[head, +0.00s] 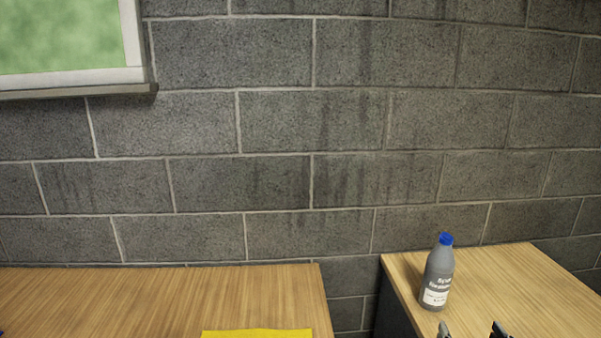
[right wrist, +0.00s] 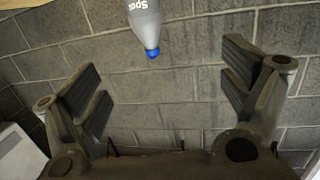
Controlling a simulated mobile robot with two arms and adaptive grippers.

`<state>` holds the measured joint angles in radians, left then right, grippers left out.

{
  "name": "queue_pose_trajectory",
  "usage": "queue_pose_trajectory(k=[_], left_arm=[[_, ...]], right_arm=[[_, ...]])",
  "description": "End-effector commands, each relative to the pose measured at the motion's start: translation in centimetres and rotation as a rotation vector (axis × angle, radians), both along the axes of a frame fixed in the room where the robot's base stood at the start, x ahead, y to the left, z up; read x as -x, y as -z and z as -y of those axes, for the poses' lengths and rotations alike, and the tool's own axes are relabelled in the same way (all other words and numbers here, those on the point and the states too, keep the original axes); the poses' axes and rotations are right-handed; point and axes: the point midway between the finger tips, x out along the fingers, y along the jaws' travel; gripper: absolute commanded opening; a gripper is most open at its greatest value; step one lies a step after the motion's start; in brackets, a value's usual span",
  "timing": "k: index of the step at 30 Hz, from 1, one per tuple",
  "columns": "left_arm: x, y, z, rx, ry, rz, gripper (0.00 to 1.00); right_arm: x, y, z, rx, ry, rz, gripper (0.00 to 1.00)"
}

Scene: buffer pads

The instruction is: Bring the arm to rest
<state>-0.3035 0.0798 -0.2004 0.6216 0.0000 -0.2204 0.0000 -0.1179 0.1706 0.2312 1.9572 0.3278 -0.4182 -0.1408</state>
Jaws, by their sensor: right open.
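My right gripper (head: 471,332) shows only as two dark fingertips at the bottom edge of the head view. In the right wrist view my right gripper (right wrist: 168,90) has its two fingers wide apart with nothing between them. A grey bottle (head: 438,279) with a blue cap and a white label stands upright on the right table, just beyond the fingertips. The bottle also shows at the top of the right wrist view (right wrist: 146,20), apart from the fingers. My left gripper is not recognisable in either view.
The right wooden table (head: 540,285) is clear around the bottle. A left wooden table (head: 150,298) carries a yellow pad (head: 257,333) at its front edge. A gap separates the tables. A grey block wall (head: 300,140) stands behind, with a window (head: 60,40) at upper left.

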Motion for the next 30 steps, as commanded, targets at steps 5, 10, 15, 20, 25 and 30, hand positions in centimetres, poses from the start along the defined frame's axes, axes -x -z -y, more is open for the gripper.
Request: queue_pose_trajectory(k=[5,10,15,20,25,30], left_arm=[[-0.8,0.0,0.0,0.000,0.000,0.010,0.00],[-1.2,0.0,0.0,0.001,0.000,0.016,0.00],[-0.5,0.0,0.0,0.001,0.000,0.007,0.00],[-0.1,0.0,0.0,-0.001,0.000,0.001,0.00],[-0.1,0.0,0.0,-0.001,0.000,0.000,0.00],[-0.1,0.0,0.0,-0.001,0.000,0.000,0.00]], right_arm=[[1.8,2.7,-2.6,0.006,-0.047,-0.123,0.94],[4.6,5.8,-5.5,0.014,-0.095,-0.280,0.94],[10.0,9.8,-9.3,0.026,-0.151,-0.510,0.94],[17.0,12.8,-12.4,0.038,-0.190,-0.756,0.94],[22.9,14.0,-14.0,0.047,-0.203,-0.944,0.94],[27.9,14.4,-15.0,0.050,-0.206,-1.095,0.94]])
